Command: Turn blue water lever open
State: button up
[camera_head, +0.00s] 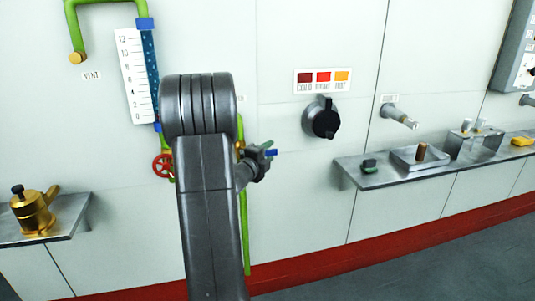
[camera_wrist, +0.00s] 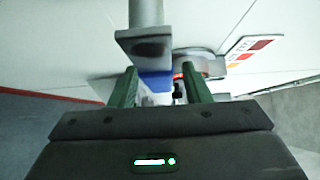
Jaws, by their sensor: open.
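The blue lever (camera_head: 271,153) shows in the head view as a small blue piece at the tip of my gripper (camera_head: 266,150), right of the green pipe. The valve body behind it is mostly hidden by my arm. In the wrist view, blue of the lever (camera_wrist: 156,83) shows between the two green fingers of my gripper (camera_wrist: 160,84). The fingers are apart, on either side of it. I cannot tell whether either finger touches it. A grey post with a square end (camera_wrist: 146,44) partly covers the view above the blue.
A red handwheel (camera_head: 163,165) sits left of my arm, below a gauge scale (camera_head: 132,76) and blue tube. A black knob (camera_head: 322,118) is on the wall to the right. A shelf with small items (camera_head: 375,180) is further right; a brass pot (camera_head: 33,211) stands on the left shelf.

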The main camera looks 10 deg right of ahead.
grip_shut()
jog(key=shift+f, duration=0.1)
jog(key=shift+a+f+m+g+y+p, duration=0.2)
jog(key=shift+f+m+g+y+p, duration=0.75)
jog(key=shift+m, duration=0.25)
jog(key=a+f+m+g+y+p, duration=0.2)
jog(key=a+f+m+y+p, duration=0.3)
jog(key=y+p, duration=0.5)
jog(key=a+m+p, duration=0.1)
jog(key=a+p, duration=0.1)
jog(key=p, duration=0.4)
jog(key=shift+f+p, duration=0.3)
jog(key=shift+f, duration=0.1)
jog(key=shift+s+a, duration=0.15)
